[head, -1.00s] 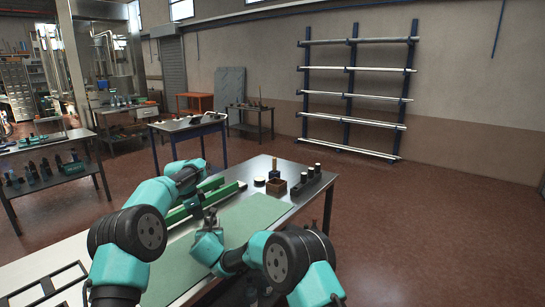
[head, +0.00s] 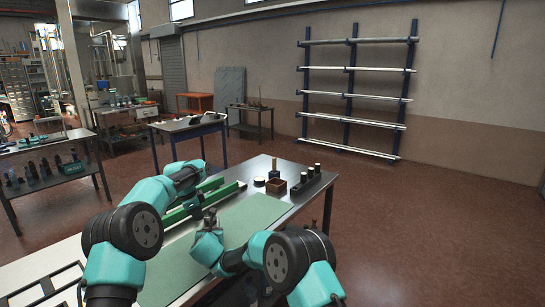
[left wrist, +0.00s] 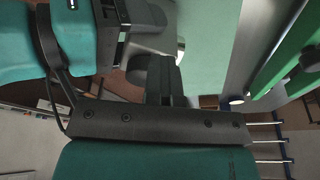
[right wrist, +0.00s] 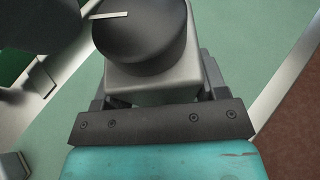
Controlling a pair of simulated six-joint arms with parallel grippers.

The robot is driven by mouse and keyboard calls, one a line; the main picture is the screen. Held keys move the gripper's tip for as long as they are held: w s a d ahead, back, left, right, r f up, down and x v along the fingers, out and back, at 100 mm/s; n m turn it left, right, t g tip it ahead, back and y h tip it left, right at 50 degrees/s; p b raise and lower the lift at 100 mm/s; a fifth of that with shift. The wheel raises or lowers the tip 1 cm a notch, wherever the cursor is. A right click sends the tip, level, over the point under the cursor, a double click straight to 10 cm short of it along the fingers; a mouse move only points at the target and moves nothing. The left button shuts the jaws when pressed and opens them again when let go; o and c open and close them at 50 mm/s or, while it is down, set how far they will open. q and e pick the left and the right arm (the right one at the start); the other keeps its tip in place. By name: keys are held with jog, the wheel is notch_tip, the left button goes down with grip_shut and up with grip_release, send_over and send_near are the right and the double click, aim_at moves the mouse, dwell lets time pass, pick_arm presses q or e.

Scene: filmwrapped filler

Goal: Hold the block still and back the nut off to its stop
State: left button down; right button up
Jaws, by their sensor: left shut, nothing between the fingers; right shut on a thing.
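A light grey block (right wrist: 152,86) sits between the fingers of my right gripper (right wrist: 152,100), which is shut on it. A dark round nut (right wrist: 145,45) with a pale line mark is on the block's far side in the right wrist view. My left gripper (head: 210,213) is shut and empty, close to the nut and block in the head view. Its dark closed fingers (left wrist: 164,78) show in the left wrist view beside the nut; I cannot tell whether they touch it. The block and nut are small and mostly hidden by my grippers in the head view.
A pale green mat (head: 255,215) covers much of the bench. Green rails (head: 215,195) lie behind my left gripper. A brown open box (head: 276,186) and a dark rack with several pale-topped cylinders (head: 306,181) stand at the far right end. The mat's right part is clear.

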pick_arm(q)
jog(key=shift+s+d+f, duration=0.3)
jog(key=shift+s, duration=0.2)
jog(key=shift+s+d+f, duration=0.25)
jog(key=shift+s+f, duration=0.05)
jog(key=shift+s, duration=0.2)
jog(key=shift+s+d, duration=0.35)
jog(key=shift+d, duration=0.1)
jog(key=shift+s+a, duration=0.2)
jog(key=shift+a, duration=0.25)
dwell(0.3)
send_near(204, 227)
jog(key=shift+w+d+f, duration=0.1)
jog(key=shift+w+d, duration=0.15)
dwell(0.4)
